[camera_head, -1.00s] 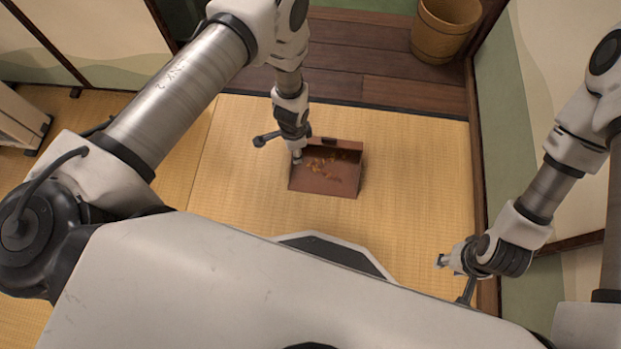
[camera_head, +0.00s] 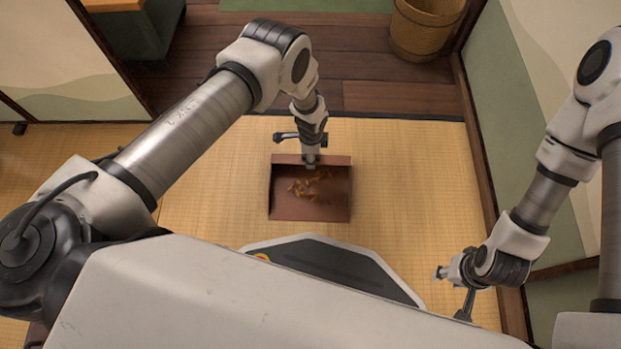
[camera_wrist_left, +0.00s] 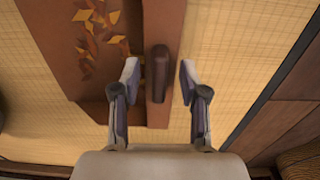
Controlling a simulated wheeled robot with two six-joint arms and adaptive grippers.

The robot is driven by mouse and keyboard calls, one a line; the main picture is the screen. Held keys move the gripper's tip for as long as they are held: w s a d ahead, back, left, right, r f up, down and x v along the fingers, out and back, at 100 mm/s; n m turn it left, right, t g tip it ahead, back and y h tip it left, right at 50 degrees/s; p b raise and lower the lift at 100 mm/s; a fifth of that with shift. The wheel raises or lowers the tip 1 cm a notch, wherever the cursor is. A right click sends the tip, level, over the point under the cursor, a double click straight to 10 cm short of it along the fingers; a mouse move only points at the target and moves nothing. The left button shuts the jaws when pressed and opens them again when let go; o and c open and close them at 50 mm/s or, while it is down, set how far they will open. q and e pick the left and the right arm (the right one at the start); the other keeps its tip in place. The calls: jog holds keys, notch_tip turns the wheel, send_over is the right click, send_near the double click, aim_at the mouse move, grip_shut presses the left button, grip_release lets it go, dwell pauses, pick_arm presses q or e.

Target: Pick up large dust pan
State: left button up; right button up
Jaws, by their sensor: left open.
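The large dust pan (camera_head: 335,208) is a reddish-brown, box-like pan lying on the tatami in front of me, with orange-brown leaf-like scraps (camera_head: 312,184) in it. In the left wrist view the pan (camera_wrist_left: 60,50) fills the upper left, and its dark stubby handle (camera_wrist_left: 158,75) points down the picture. My left gripper (camera_head: 310,160) is over the pan's far edge. In the left wrist view my left gripper's fingers (camera_wrist_left: 159,82) stand apart on either side of the handle, with gaps visible. My right gripper (camera_head: 452,288) is off to the right, empty, its fingers spread.
A wall panel (camera_head: 530,110) closes the right side. The tatami around the pan is clear.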

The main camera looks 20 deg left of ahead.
pick_arm(q)
grip_shut()
jog(key=shift+r, duration=0.1)
pick_arm(e)
jog(key=shift+r, duration=0.1)
